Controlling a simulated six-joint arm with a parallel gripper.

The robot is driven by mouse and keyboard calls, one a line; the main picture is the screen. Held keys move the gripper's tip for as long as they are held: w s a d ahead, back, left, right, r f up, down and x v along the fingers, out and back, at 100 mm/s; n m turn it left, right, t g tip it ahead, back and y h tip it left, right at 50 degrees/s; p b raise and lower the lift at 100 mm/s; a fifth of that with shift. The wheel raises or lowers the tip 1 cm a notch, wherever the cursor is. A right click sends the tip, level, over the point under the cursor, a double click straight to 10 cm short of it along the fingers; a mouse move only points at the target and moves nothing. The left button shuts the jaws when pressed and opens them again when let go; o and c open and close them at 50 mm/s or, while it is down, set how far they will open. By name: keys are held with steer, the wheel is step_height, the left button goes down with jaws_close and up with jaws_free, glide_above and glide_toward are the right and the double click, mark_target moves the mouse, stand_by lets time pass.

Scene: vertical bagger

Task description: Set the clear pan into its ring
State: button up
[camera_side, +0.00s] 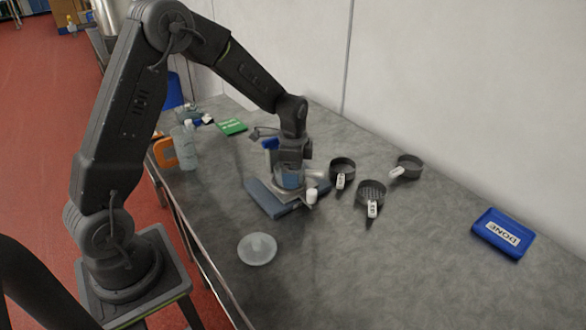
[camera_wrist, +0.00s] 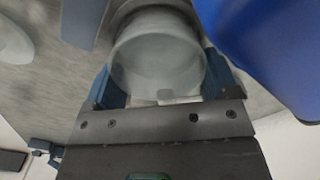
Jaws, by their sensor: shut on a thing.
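My gripper (camera_side: 291,174) is low over a blue-grey base (camera_side: 268,200) in the side view. In the wrist view its blue fingers (camera_wrist: 165,82) stand on either side of a translucent round pan (camera_wrist: 155,58) and are shut on it. The same clear pan (camera_side: 289,182) shows partly below the gripper in the side view, above or on the base; the gap is too small to tell. The ring cannot be made out clearly under the pan.
Dark round pans with white tags (camera_side: 342,166) (camera_side: 371,190) (camera_side: 409,164) stand to the right. A blue DONE tray (camera_side: 503,234) lies far right. A clear disc (camera_side: 257,249) lies in front. The front right is clear.

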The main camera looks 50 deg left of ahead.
steer(key=shift+f, duration=0.4)
stand_by(0.3)
steer(key=o, duration=0.9)
steer(key=shift+r, duration=3.5)
steer(key=shift+r, duration=0.1)
